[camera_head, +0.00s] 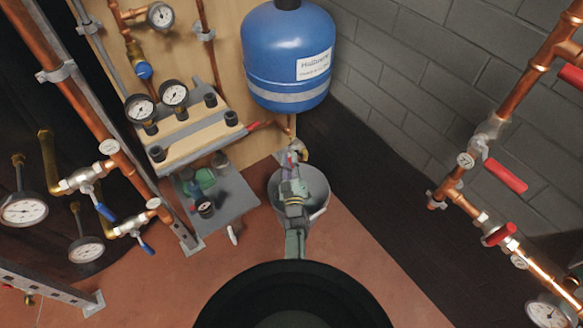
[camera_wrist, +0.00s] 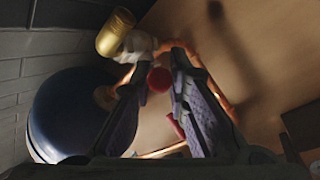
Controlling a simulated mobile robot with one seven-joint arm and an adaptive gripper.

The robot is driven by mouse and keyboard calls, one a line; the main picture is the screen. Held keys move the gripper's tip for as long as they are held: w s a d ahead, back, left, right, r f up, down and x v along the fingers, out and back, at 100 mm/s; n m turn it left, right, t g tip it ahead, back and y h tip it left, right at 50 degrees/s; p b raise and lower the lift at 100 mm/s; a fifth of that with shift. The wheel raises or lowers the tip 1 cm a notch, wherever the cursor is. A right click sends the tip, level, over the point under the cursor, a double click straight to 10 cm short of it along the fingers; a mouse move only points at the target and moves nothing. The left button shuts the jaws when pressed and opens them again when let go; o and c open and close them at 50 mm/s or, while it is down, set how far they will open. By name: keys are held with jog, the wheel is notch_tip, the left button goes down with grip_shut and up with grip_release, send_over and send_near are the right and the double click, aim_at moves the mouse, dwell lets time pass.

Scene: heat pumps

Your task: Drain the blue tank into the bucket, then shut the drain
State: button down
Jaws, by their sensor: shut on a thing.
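The blue tank (camera_head: 288,55) with a white label hangs on the wooden panel; it also shows at the left of the wrist view (camera_wrist: 68,112). The grey bucket (camera_head: 322,190) stands on the floor below it, partly covered by my arm. My gripper (camera_head: 291,157) is above the bucket, under the tank. In the wrist view my gripper (camera_wrist: 160,68) is shut on the red drain handle (camera_wrist: 159,80), whose end shows between the fingertips. A pale valve body and brass outlet (camera_wrist: 115,33) are just beyond. No water stream is clear, and the bucket's contents cannot be told.
A red lever (camera_head: 254,126) sits on the pipe left of the drain. A shelf with gauges (camera_head: 173,94) and a grey low platform with small items (camera_head: 228,188) stand to the left. Copper pipes with red levers (camera_head: 504,175) run along the right. Open floor lies in front.

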jog(key=shift+a+f, duration=0.15)
jog(key=shift+a, duration=0.1)
jog(key=c, duration=1.6)
grip_release()
jog(key=shift+d, duration=0.1)
